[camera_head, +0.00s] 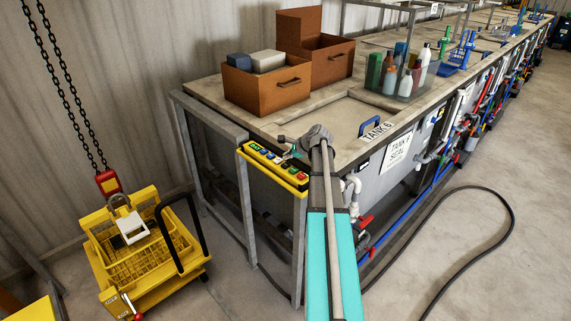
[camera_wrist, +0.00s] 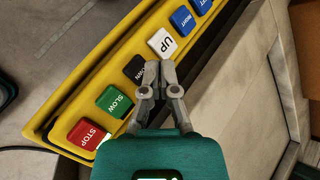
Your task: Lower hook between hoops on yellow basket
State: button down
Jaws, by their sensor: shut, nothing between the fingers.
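The red hook block (camera_head: 107,182) hangs from two black chains at the left. I cannot tell whether the hook sits between the hoops. The yellow control box (camera_head: 272,167) is on the tank's near corner; in the wrist view it has STOP, SLOW, a partly covered black button (camera_wrist: 138,69), UP and blue buttons. My gripper (camera_wrist: 159,72) is shut and empty, its tips beside the black button and below UP; contact is unclear.
The basket rests on a yellow cart with a black handle (camera_head: 186,232). Brown boxes (camera_head: 268,90) and a tray of bottles (camera_head: 408,84) stand on the tank top. A dark hose (camera_head: 490,190) curves over the floor at right. Open floor lies between cart and tank.

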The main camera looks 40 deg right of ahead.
aim_at(287, 165)
jog(key=shift+r+p, duration=1.8)
jog(key=shift+r, duration=0.25)
dwell(0.9)
